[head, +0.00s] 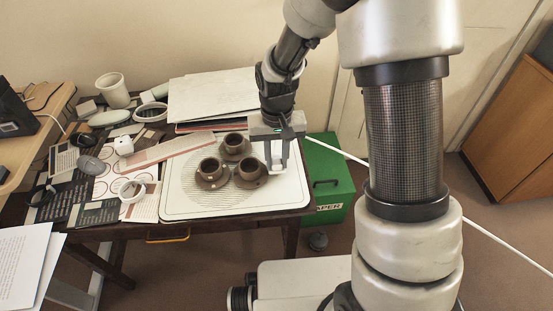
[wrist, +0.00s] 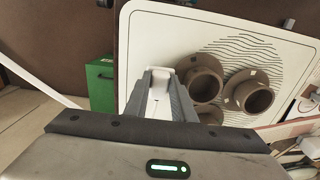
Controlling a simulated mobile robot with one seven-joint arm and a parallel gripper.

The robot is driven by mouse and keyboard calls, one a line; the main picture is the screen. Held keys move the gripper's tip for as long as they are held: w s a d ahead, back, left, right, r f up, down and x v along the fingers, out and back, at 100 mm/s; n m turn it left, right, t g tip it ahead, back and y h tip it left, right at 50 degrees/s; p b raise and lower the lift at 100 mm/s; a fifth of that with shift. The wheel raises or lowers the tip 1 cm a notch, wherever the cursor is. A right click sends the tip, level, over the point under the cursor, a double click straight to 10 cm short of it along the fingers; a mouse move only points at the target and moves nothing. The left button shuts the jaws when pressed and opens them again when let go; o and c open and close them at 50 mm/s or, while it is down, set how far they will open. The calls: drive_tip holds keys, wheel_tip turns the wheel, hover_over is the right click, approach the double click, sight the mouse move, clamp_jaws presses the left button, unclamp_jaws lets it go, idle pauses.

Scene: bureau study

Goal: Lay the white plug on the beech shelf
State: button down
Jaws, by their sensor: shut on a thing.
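My gripper (head: 277,168) is over the right part of a white tray. In the wrist view its two grey fingers (wrist: 164,95) are shut on a small white piece, the white plug (wrist: 157,103). The fingers hide most of the plug, and its prongs cannot be made out. In the head view the plug is barely distinguishable from the fingers. A light wooden surface, the beech shelf (head: 22,152), runs along the left edge, well away from my gripper.
Brown cups on saucers (head: 236,147) stand on the white tray (head: 290,195), just left of my gripper. The dark desk holds a white cube (head: 123,145), a white pot (head: 113,90), papers and other clutter. A green box (head: 328,180) stands on the floor right of the desk.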

drive_tip(key=shift+f, duration=0.15)
drive_tip(key=c, duration=1.5)
unclamp_jaws()
